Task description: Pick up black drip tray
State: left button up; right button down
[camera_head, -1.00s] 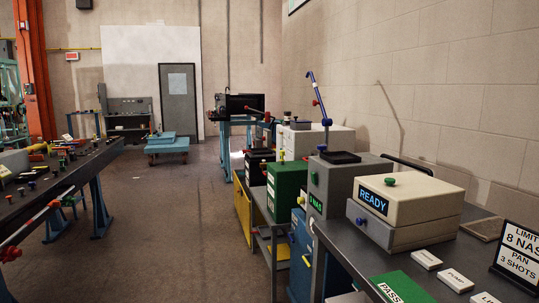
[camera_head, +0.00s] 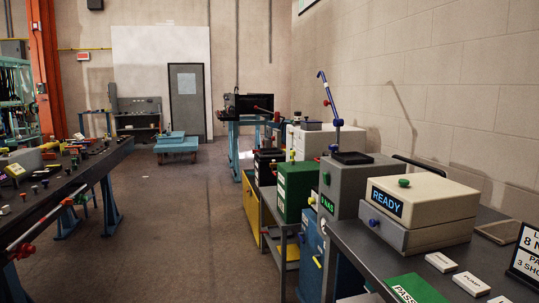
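A flat black tray-like piece (camera_head: 353,158) lies on top of the grey box (camera_head: 346,186) with the green "NAS" display, right of centre. It is the only dark shallow tray shape I can make out, and I cannot tell for certain that it is the drip tray. A post with a blue knob and a bent blue-and-white lever stands just behind or beside it. Neither of my grippers is in view.
A cream box marked READY (camera_head: 424,195) stands on the dark right bench (camera_head: 359,241), with white labels and a green PASS plate (camera_head: 414,289). A long dark bench (camera_head: 70,187) with small parts is at left. The floor (camera_head: 178,232) between is clear.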

aim_at(267, 150)
jog(key=i+j+u, duration=0.15)
jog(key=i+j, duration=0.2)
jog(key=i+j+u, duration=0.2)
jog(key=i, duration=0.3)
jog(key=i+j+u, duration=0.15)
jog(key=i, duration=1.15)
jog(key=i+j, duration=0.1)
jog(key=i, duration=0.75)
jog(key=i+z, duration=0.1)
jog(key=i, duration=0.75)
jog(key=i+j, duration=0.15)
jog(key=i, duration=0.7)
jog(key=i+j, duration=0.1)
jog(key=i, duration=0.75)
